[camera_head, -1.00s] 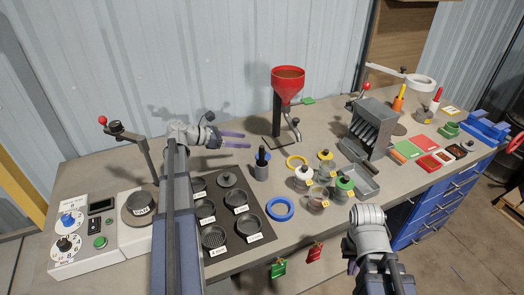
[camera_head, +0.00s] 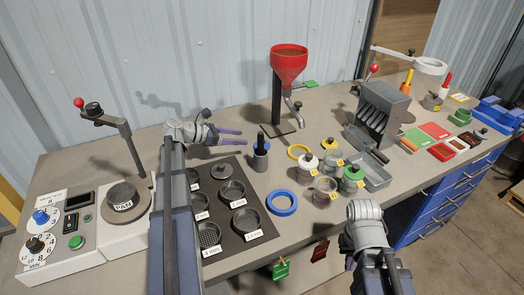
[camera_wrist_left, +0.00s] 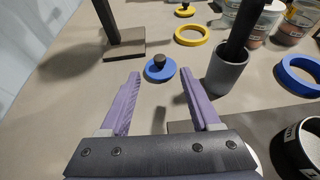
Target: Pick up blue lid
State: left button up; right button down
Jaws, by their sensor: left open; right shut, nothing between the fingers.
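The blue lid (camera_wrist_left: 160,69) is a flat disc with a dark round knob. It lies on the bench in the left wrist view, just ahead of and between my left gripper's fingertips. In the head view only part of the blue lid (camera_head: 267,146) shows behind the grey cup (camera_head: 261,160). My left gripper (camera_head: 238,136) is open with nothing between its purple fingers, pointing right toward the lid. My right gripper (camera_head: 349,262) is low at the bench's front edge, shut and empty, its fingers mostly hidden.
The grey cup with a dark handle stands close right of the lid. The red funnel's stand (camera_head: 276,105) is behind it. A yellow ring (camera_head: 299,151), a blue ring (camera_head: 282,203) and several lidded jars lie to the right. A dark tray of dishes (camera_head: 240,240) is in front.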

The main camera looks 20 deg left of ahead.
pick_arm(q)
jog(key=shift+f, duration=0.65)
pick_arm(e)
jog(key=shift+f, duration=0.6)
pick_arm(q)
jog(key=shift+b+x, duration=0.6)
jog(key=shift+x, duration=0.25)
jog(key=shift+r+b+x, duration=0.15)
jog(key=shift+b+x, duration=0.3)
jog(key=shift+x, duration=1.1)
jog(key=shift+r+b+x, duration=0.15)
jog(key=shift+b+x, duration=0.3)
jog(key=shift+x, duration=1.05)
jog(key=shift+w, duration=0.1)
grip_shut()
pick_arm(e)
notch_tip(320, 180, down, 2)
jog(key=shift+f, duration=0.2)
